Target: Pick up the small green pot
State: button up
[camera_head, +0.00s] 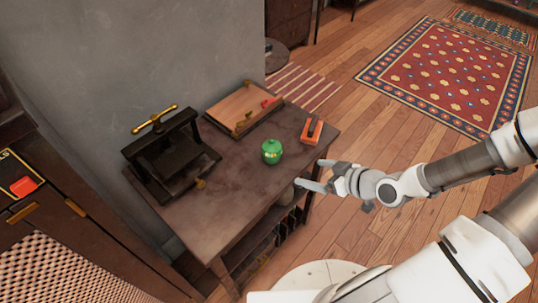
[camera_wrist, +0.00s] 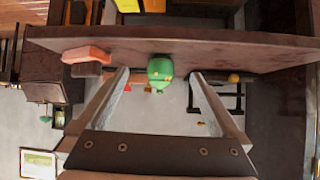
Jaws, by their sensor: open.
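The small green pot (camera_head: 271,152) stands upright on the dark wooden table (camera_head: 215,186), near its front edge, in the head view. My gripper (camera_head: 310,173) is open and empty at the table's front right edge, fingers pointing toward the table, a short way to the right of the pot and apart from it. In the wrist view, which looks upside down, the pot (camera_wrist: 160,72) appears between the two spread fingers (camera_wrist: 159,76), beyond their tips. Nothing hides the pot in the head view.
A black press (camera_head: 168,155) with a brass handle stands left of the pot. A wooden tray (camera_head: 243,108) lies at the back. An orange block with a dark top (camera_head: 311,130) sits at the right corner. Bare tabletop surrounds the pot. Below are shelves (camera_head: 262,240).

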aim_at(278, 153)
jog(key=w+a+t+b, duration=0.1)
jog(key=w+a+b, duration=0.1)
jog(key=b, duration=0.2)
jog(key=w+a+t+y+b, duration=0.1)
jog(key=w+a+b, duration=0.1)
jog(key=b, duration=0.3)
jog(key=shift+w+a+f+y, duration=0.2)
jog(key=shift+w+a+y, duration=0.1)
jog(key=shift+a, duration=0.3)
jog(key=b+x, duration=0.3)
jog(key=x, duration=0.4)
jog(key=shift+a+r, duration=0.1)
jog(key=shift+r, duration=0.05)
jog(key=b+x, duration=0.1)
jog(key=x, duration=0.1)
jog(key=b+x, duration=0.1)
jog(key=x, duration=0.1)
jog(key=shift+w+f+b, duration=0.3)
jog(key=shift+f+b, duration=0.05)
jog(key=shift+b, duration=0.05)
jog(key=shift+w+a, duration=0.25)
jog(key=c, duration=1.4)
